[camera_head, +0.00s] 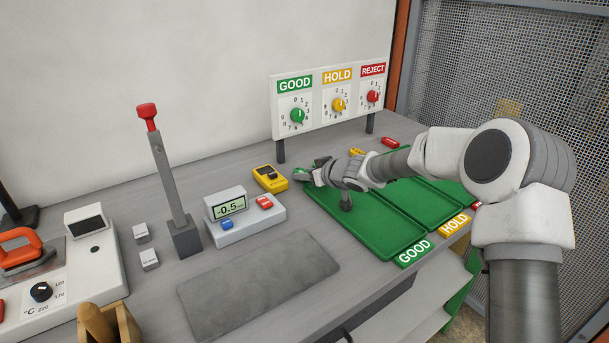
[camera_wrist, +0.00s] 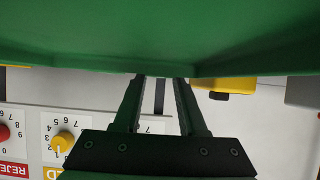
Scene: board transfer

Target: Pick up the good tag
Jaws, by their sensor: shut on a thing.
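The good tag (camera_head: 321,162) is a small green piece at the back left end of the left green tray (camera_head: 375,238). My gripper (camera_head: 304,174) is at that tray's back left corner, shut on the tag, which is mostly hidden by the gripper and wrist. In the wrist view, my gripper's two fingers (camera_wrist: 160,80) reach up to the tray's edge (camera_wrist: 80,68) with a gap between them. The tag cannot be made out there.
A yellow meter (camera_head: 270,178) stands just left of my gripper. The GOOD, HOLD, REJECT dial board (camera_head: 320,112) stands behind it. Yellow (camera_head: 356,152) and red (camera_head: 390,142) tags lie behind the other trays. A grey mat (camera_head: 258,287) lies in front, bare.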

